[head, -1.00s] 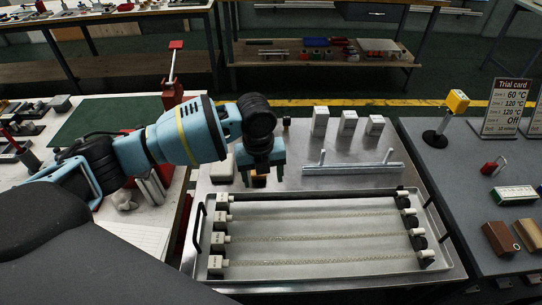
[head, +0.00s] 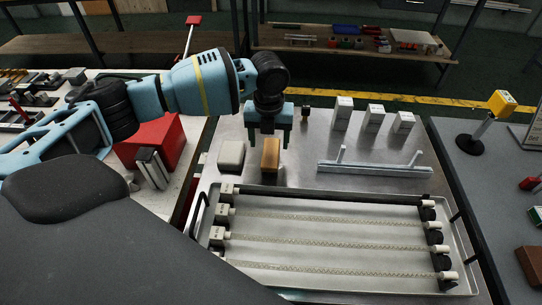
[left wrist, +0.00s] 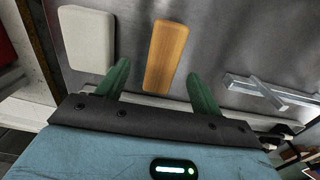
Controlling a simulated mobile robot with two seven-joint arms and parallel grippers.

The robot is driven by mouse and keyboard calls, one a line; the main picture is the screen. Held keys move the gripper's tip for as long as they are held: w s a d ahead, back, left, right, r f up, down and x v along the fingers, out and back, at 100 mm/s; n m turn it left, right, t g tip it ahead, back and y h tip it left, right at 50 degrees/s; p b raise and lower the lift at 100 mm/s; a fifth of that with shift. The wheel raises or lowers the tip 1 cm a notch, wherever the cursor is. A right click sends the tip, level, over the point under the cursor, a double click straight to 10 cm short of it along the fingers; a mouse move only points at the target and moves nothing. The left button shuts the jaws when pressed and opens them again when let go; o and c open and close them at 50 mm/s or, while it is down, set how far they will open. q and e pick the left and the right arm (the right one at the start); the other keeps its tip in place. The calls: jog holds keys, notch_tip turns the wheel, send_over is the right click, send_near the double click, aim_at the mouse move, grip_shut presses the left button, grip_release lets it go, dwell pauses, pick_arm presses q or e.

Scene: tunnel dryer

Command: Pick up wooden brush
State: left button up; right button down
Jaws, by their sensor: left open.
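The wooden brush (head: 271,155) is an orange-brown block standing or lying on the metal tabletop, behind the tray. In the left wrist view the brush (left wrist: 166,57) is a long wooden piece between the two green fingers. My left gripper (head: 268,140) is open, just above and behind the brush in the head view. In the left wrist view the left gripper (left wrist: 157,82) has a clear gap on each side of the brush, with no visible contact. My right gripper is not in view.
A whitish block (head: 231,155) lies close left of the brush. A metal rail with two pegs (head: 375,170) lies to the right, before several white blocks (head: 373,118). A metal tray (head: 330,275) with several chains is in front. A red box (head: 152,140) stands left.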

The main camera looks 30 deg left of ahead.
aim_at(270, 152)
pick_arm(q)
jog(key=shift+d+f, duration=0.2)
jog(key=shift+f, duration=2.35)
jog(key=shift+c, duration=0.5)
jog(key=c, duration=1)
jog(key=shift+r, duration=0.1)
notch_tip(270, 152, up, 10)
jog(key=shift+f, duration=0.1)
